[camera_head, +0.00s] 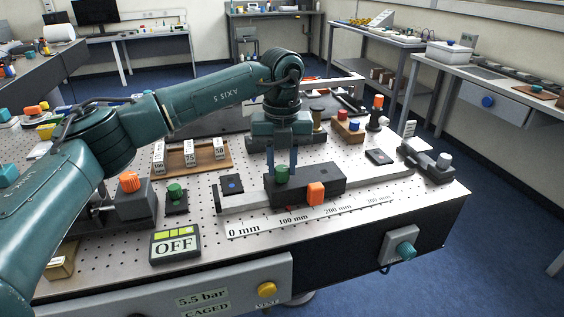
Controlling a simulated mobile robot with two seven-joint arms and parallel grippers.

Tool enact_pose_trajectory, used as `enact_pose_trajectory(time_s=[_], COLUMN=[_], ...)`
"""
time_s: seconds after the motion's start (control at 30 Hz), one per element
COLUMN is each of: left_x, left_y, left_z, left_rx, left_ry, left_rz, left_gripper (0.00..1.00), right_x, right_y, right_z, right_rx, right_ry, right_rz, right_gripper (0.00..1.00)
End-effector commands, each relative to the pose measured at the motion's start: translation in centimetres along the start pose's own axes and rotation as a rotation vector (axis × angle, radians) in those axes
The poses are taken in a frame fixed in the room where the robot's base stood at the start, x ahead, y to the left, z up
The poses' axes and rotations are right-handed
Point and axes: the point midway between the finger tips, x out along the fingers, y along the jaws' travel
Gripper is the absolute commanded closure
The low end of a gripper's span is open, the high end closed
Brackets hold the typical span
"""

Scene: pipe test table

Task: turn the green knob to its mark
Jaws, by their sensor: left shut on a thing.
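A green knob (282,174) sits on top of a dark block (325,181) on the pale rail along the table's front. My left gripper (282,167) points straight down from above, with its fingers shut on this knob, one on each side. The knob's mark cannot be made out. A second green knob (175,191) stands on a small black base to the left, apart from the gripper. A teal knob (405,249) is on a grey plate at the table's front face. My right gripper is not in view.
An orange block (315,194) is on the dark block's front, above a millimetre scale (310,217). An orange knob (129,182) and an OFF display (174,244) stand left. A wooden tray with weights (192,160) lies behind. A grey-capped fixture (429,161) stands right.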

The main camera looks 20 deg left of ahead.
Motion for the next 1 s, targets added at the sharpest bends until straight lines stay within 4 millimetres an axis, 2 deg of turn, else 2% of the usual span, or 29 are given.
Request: enact_pose_trajectory(time_s=[0.3,0.7,0.73,1.0], left_x=[-0.20,-0.21,-0.21,-0.10], left_y=[0.04,0.06,0.06,0.03], left_z=[0.13,0.15,0.15,0.07], left_rx=[-0.069,-0.073,-0.073,-0.070], left_ry=[-0.005,-0.005,-0.005,-0.002], left_rz=[-0.002,-0.002,-0.002,-0.001], left_gripper=[0.94,0.94,0.69,0.50], right_x=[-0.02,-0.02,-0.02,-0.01], right_y=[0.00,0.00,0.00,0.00], right_z=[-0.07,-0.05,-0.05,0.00], right_rx=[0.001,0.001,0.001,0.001], right_ry=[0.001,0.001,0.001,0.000], right_rz=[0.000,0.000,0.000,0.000], right_gripper=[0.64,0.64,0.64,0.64])
